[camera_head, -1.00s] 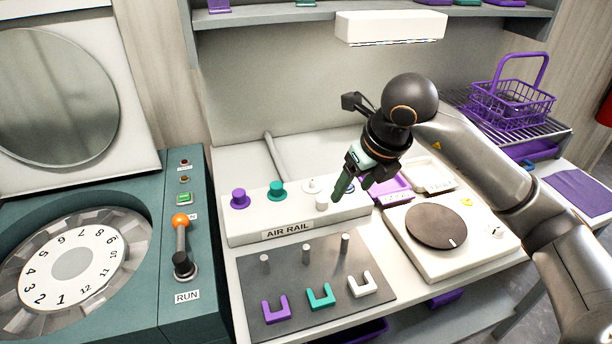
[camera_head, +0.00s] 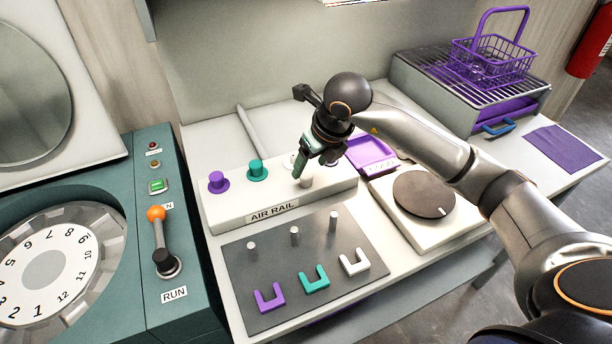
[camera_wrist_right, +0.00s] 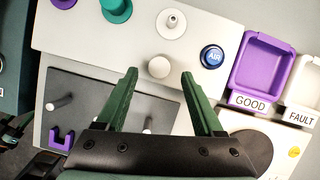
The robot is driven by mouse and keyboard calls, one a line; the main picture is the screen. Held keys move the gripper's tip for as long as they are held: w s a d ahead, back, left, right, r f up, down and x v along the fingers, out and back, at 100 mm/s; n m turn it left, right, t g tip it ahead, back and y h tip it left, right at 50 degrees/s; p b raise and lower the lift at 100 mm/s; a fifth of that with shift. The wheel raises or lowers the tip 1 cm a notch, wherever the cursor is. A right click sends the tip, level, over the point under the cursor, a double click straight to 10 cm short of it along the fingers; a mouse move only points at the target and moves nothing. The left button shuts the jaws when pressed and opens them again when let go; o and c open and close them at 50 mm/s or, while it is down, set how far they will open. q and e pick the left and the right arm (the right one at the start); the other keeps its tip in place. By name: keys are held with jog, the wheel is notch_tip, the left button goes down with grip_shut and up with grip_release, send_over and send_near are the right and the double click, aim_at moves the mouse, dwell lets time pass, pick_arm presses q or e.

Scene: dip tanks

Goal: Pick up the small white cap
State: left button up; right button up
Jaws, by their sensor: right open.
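The small white cap (camera_head: 306,181) sits on the front part of the white air rail (camera_head: 236,211). In the right wrist view the cap (camera_wrist_right: 158,67) is round and lies centred between the fingertips. My right gripper (camera_head: 308,166) is over the rail at the cap, partly hiding it in the head view. Its two green fingers (camera_wrist_right: 158,76) are open, one on each side of the cap, with gaps visible and nothing held.
Purple (camera_head: 218,183) and teal (camera_head: 257,171) knobs stand on the rail to the left. A white nozzle (camera_wrist_right: 171,22) and blue AIR button (camera_wrist_right: 212,57) are close by. A grey plate (camera_head: 300,262) with pegs lies in front. A purple GOOD tray (camera_head: 371,154) and turntable (camera_head: 424,194) are right.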

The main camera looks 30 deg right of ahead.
aim_at(307, 176)
jog(key=x, duration=0.4)
jog(key=shift+s+f, duration=0.15)
jog(key=shift+f, duration=0.05)
jog(key=shift+c, duration=0.2)
grip_shut()
